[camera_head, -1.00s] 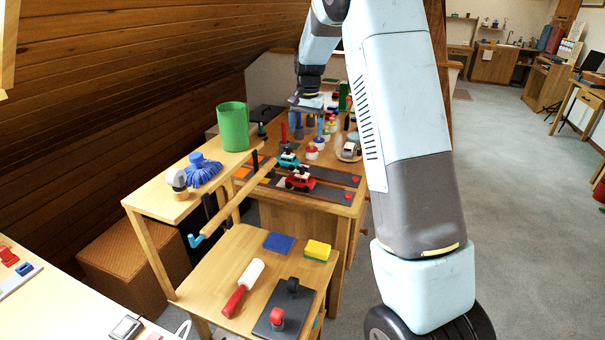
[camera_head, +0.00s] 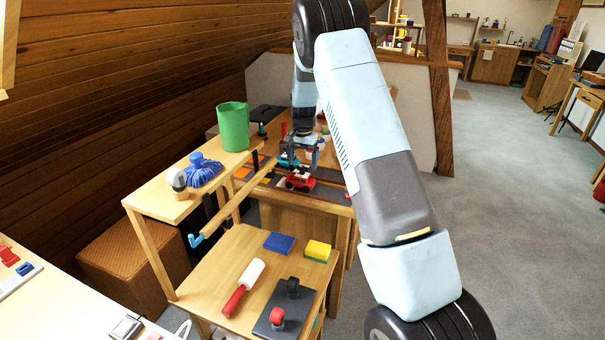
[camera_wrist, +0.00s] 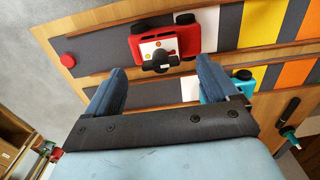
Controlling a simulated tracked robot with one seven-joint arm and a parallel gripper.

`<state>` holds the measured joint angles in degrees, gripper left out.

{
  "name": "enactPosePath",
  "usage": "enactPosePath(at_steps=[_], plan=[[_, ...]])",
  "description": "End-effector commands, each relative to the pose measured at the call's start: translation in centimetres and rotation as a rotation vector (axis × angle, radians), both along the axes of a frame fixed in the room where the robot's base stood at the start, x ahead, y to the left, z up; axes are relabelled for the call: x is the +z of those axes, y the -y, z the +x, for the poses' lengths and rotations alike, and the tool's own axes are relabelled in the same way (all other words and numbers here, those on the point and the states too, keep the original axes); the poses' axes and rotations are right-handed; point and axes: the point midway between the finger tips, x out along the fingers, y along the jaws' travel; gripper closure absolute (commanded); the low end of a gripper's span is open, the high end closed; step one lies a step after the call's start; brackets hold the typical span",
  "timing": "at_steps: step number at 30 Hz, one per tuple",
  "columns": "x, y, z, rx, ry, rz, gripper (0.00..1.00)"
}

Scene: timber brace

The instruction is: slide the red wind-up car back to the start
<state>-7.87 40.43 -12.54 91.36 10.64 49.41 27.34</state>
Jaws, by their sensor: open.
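The red wind-up car (camera_head: 301,180) stands on the near dark lane of the bench, and in the wrist view the red car (camera_wrist: 165,41) shows from above, with a white panel and a dark key on top. My gripper (camera_head: 299,157) is open above the lanes; its two fingertips (camera_wrist: 160,76) reach down short of the car, with no contact visible. A teal car (camera_head: 287,160) stands on the other lane, partly hidden by my gripper. The teal car also shows in the wrist view (camera_wrist: 240,86), beside one finger.
The lanes carry white, yellow and orange bands (camera_wrist: 263,23) and a red button (camera_wrist: 68,60) at one end.

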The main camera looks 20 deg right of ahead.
Motion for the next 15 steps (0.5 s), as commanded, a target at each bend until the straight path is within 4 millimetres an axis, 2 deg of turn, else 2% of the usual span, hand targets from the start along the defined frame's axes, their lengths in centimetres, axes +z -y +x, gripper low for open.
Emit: enactPosePath(at_steps=[1, 6, 15], plan=[[-1.0, 0.0, 0.0, 0.0, -0.003, 0.0, 0.13], [-3.5, 0.0, 0.0, 0.0, -0.001, 0.001, 0.13], [-5.4, 0.0, 0.0, 0.001, 0.001, 0.001, 0.13]])
